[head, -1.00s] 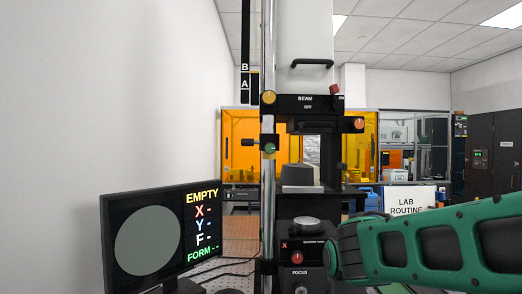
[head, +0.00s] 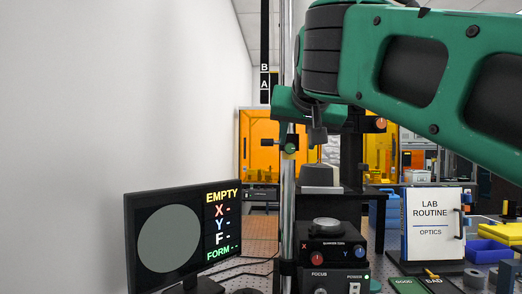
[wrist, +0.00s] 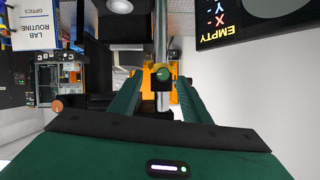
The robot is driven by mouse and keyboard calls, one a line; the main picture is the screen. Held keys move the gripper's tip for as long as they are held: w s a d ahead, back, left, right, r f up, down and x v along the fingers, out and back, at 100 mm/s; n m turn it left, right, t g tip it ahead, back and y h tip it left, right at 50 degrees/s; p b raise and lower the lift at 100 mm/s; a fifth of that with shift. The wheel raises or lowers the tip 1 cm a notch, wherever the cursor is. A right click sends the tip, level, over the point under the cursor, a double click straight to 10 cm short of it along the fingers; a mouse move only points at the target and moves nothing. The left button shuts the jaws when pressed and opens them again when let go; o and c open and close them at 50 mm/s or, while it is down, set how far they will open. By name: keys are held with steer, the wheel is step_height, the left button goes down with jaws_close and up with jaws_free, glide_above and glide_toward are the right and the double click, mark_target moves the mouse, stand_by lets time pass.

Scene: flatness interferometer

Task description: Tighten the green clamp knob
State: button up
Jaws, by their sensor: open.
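The green clamp knob (head: 290,148) sits on the clamp of the upright metal column (head: 288,205), below the A and B scale. In the wrist view, the knob (wrist: 162,74) shows ahead between my fingers. My gripper (wrist: 160,98) is open and empty, with a green finger at each side of the knob in that picture. I see no contact, and the remaining gap is hard to judge. In the head view, my gripper (head: 316,136) hangs just up and right of the knob. My arm hides the upper part of the instrument.
A monitor (head: 170,237) reading EMPTY stands at lower left.

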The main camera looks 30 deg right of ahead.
mark_target(290, 147)
steer(key=shift+t, duration=0.3)
steer(key=x, duration=0.3)
steer(key=r+x, duration=0.1)
steer(key=x, duration=0.5)
steer(key=shift+w+d+r, duration=0.1)
steer(key=shift+w+r, duration=0.15)
steer(key=shift+w, duration=0.4)
steer(key=shift+c, duration=0.5)
steer(key=c, duration=0.9)
